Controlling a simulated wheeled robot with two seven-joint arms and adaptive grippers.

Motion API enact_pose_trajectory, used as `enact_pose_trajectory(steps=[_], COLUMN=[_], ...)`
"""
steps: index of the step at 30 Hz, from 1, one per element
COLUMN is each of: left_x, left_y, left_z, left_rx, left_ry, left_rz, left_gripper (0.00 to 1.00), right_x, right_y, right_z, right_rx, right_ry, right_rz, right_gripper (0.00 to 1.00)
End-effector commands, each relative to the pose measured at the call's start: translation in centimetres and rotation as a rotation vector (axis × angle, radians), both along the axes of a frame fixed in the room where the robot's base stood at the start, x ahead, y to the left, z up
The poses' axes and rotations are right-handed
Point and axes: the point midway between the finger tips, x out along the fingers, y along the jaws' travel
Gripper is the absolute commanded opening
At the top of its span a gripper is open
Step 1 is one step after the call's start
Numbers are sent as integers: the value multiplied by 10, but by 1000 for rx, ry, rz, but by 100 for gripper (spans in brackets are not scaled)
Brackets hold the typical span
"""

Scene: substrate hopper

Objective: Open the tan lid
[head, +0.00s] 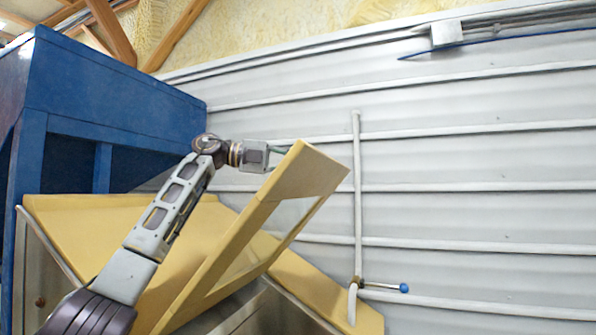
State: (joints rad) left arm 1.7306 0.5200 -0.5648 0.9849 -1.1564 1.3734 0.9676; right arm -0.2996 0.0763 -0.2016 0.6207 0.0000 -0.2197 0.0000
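The tan lid (313,172) is raised and steeply tilted, with its upper end toward the upper right. A clear window pane (270,232) is set in it. My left gripper (282,158) is at the lid's upper left edge, touching it or very close. Its fingers look spread, but their tips are partly hidden by the lid edge, so I cannot tell whether they hold it. Below the lid is the tan-rimmed hopper (75,222) with metal sides. My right gripper is not in view.
A large blue metal bin (120,85) stands at the left, behind the hopper. A grey corrugated wall (470,190) fills the right side. A vertical pipe (357,200) with a blue-handled valve (403,288) stands just right of the lid.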

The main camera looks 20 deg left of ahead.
Motion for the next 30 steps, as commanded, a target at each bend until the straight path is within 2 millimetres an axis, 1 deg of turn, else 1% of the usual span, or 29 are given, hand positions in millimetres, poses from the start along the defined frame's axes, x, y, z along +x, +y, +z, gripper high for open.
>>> enact_pose_trajectory(steps=[15,16,20,21,27,30], left_x=[0,0,0,0,-1,-1], left_y=[1,1,1,1,1,1], left_z=[0,0,0,0,1,1], left_rx=[-9,-9,-9,-9,-9,-10], left_ry=[5,5,5,4,3,3], left_rz=[4,4,4,2,2,1], left_gripper=[0,16,33,35,35,35], right_x=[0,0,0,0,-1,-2], right_y=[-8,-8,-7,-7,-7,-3], right_z=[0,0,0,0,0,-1], right_rx=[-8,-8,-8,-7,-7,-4], right_ry=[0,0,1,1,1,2], right_rz=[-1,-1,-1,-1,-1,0], right_gripper=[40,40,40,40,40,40])
